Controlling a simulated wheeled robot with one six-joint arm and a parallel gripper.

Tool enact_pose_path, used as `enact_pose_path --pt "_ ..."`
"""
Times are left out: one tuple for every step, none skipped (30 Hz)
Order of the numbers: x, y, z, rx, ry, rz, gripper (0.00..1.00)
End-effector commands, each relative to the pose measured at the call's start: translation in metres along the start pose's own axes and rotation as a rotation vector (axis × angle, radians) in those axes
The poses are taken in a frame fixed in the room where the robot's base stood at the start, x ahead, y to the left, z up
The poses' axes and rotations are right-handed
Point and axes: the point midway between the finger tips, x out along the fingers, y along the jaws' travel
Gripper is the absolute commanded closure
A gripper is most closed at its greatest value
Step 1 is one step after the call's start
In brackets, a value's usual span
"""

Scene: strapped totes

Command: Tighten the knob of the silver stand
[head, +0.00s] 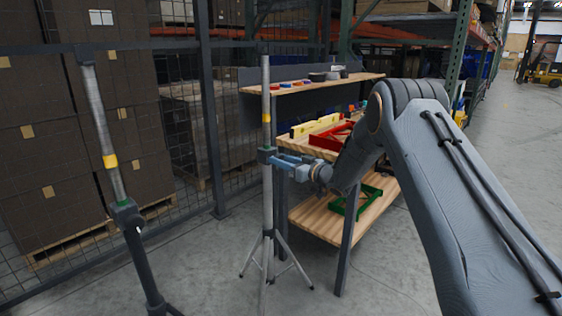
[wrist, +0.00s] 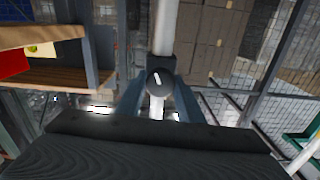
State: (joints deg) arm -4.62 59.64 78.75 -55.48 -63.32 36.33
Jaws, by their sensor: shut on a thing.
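The silver stand (head: 267,205) stands upright in the middle of the head view on splayed tripod legs, with a yellow band on its upper tube. In the wrist view the round dark knob (wrist: 159,83) faces me, with a white mark leaning slightly left of vertical. The fingers of my gripper (wrist: 159,90) are shut on the knob, one on each side. In the head view the fingers hide the knob.
A second stand (head: 128,215) with a dark lower post and yellow band stands at the left. A wooden workbench (head: 320,235) with red and green trays is close behind my gripper. Mesh fencing and stacked boxes (head: 80,130) are behind. Open floor lies at the right.

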Motion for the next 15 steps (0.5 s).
enact_pose_path --pt "-0.0009 0.0007 0.0017 0.036 -0.003 0.002 0.89" --pt "-0.0009 0.0008 0.0017 0.058 -0.003 0.002 0.89" --pt "-0.0009 0.0008 0.0017 0.086 -0.003 0.002 0.89" --pt "-0.0009 0.0008 0.0017 0.107 -0.003 0.002 0.89" --pt "-0.0009 0.0008 0.0017 0.125 -0.003 0.002 0.89" --pt "-0.0009 0.0008 0.0018 0.149 -0.003 0.002 0.89" --pt "-0.0009 0.0008 0.0018 0.166 -0.003 0.002 0.89" --pt "-0.0009 0.0008 0.0018 0.181 -0.003 0.002 0.89" --pt "-0.0009 0.0008 0.0019 0.200 -0.003 0.002 0.89" --pt "-0.0009 0.0008 0.0018 0.212 -0.003 0.002 0.89" --pt "-0.0009 0.0008 0.0019 0.225 -0.003 0.002 0.89" --pt "-0.0009 0.0008 0.0019 0.238 -0.003 0.002 0.89" --pt "-0.0009 0.0008 0.0019 0.247 -0.003 0.002 0.89" --pt "-0.0009 0.0008 0.0020 0.256 -0.003 0.002 0.89" --pt "-0.0009 0.0008 0.0020 0.265 -0.003 0.002 0.89"
